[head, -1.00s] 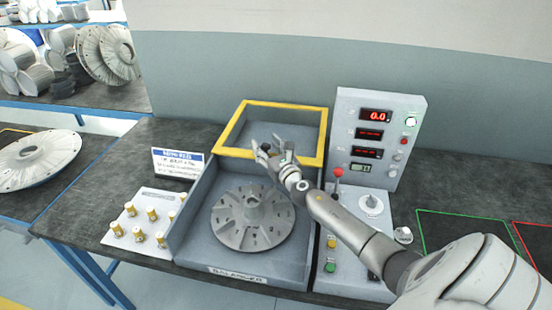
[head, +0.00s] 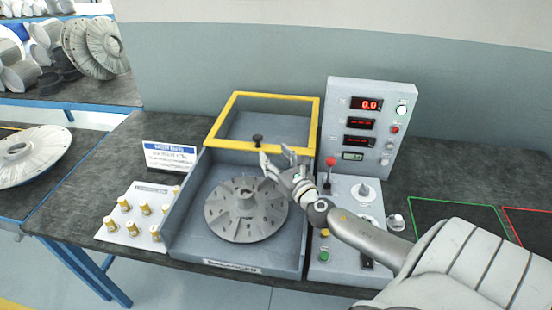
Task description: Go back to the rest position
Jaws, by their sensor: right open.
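My right gripper (head: 275,165) is open and empty. It hangs over the right side of the balancer, above and beside the grey finned rotor disc (head: 245,209). The disc lies flat inside the grey balancer housing (head: 187,215). The yellow-framed lid (head: 221,117) stands raised at the back, and its dark knob (head: 257,139) shows just left of my fingers. My right arm comes in from the lower right and covers part of the control panel. My left gripper is not in view.
A control box (head: 384,96) with red displays stands behind my arm. A red-topped lever (head: 330,163) is close to the gripper. A white plate with several brass weights (head: 120,232) is at left, below a sign (head: 169,157). Green and red outlined areas are at right.

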